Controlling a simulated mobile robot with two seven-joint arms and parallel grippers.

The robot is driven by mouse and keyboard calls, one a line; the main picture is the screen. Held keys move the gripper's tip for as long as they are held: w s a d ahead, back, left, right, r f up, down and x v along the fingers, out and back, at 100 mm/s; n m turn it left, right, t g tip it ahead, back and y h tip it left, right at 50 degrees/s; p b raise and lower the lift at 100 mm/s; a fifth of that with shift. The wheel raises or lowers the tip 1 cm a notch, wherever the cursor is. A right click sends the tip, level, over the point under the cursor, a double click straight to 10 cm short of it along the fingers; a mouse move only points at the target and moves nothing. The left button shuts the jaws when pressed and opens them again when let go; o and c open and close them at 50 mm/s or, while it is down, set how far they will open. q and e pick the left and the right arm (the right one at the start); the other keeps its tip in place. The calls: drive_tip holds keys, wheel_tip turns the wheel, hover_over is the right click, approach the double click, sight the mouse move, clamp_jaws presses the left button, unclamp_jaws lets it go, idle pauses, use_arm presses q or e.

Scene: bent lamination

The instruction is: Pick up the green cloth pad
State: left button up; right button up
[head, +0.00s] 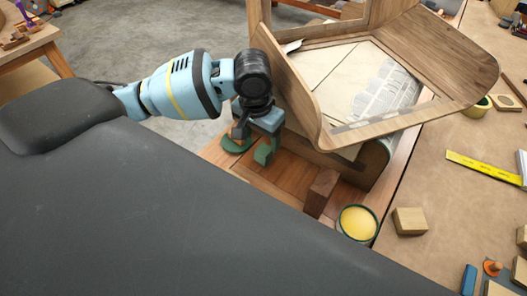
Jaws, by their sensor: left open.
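The green cloth pad (234,146) looks like a dark green, roundish flat piece on the wooden bench top, left of the bent wood piece. My left gripper (251,145) points down right at the pad. It is open, with one finger over the pad and the other, green-tipped finger to the right. The gripper partly covers the pad, and I cannot tell whether the fingers touch it. My right gripper is not in view.
A bent wooden lamination (440,62) on its form stands close on the right of my left gripper. A wood block (321,190) and an open tin of yellow stuff (357,223) stand nearer. A yellow rule (480,167) and small blocks lie on the right-hand table.

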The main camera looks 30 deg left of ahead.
sight(264, 149)
use_arm(q)
drive_tip(key=shift+w+d+f, duration=0.1)
drive_tip(key=shift+w+f, duration=0.1)
drive_tip(key=shift+f, duration=1.55)
drive_tip(key=shift+w+d+f, duration=0.1)
drive_tip(key=shift+w+f, duration=0.1)
drive_tip(key=shift+f, duration=1.5)
drive_tip(key=shift+a, duration=0.1)
drive_tip(key=c, duration=1.1)
drive_tip(key=shift+o, duration=0.2)
drive_tip(key=shift+r, duration=0.1)
drive_tip(key=shift+r, duration=0.5)
wheel_tip(264, 149, up, 2)
drive_tip(key=shift+r, duration=0.2)
drive_tip(key=s+d, duration=0.2)
drive_tip(key=s, duration=0.5)
drive_tip(key=s+d+r, duration=0.1)
drive_tip(key=s+d, duration=0.2)
drive_tip(key=s, duration=0.5)
drive_tip(key=shift+r, duration=0.25)
drive_tip(key=shift+s, duration=0.1)
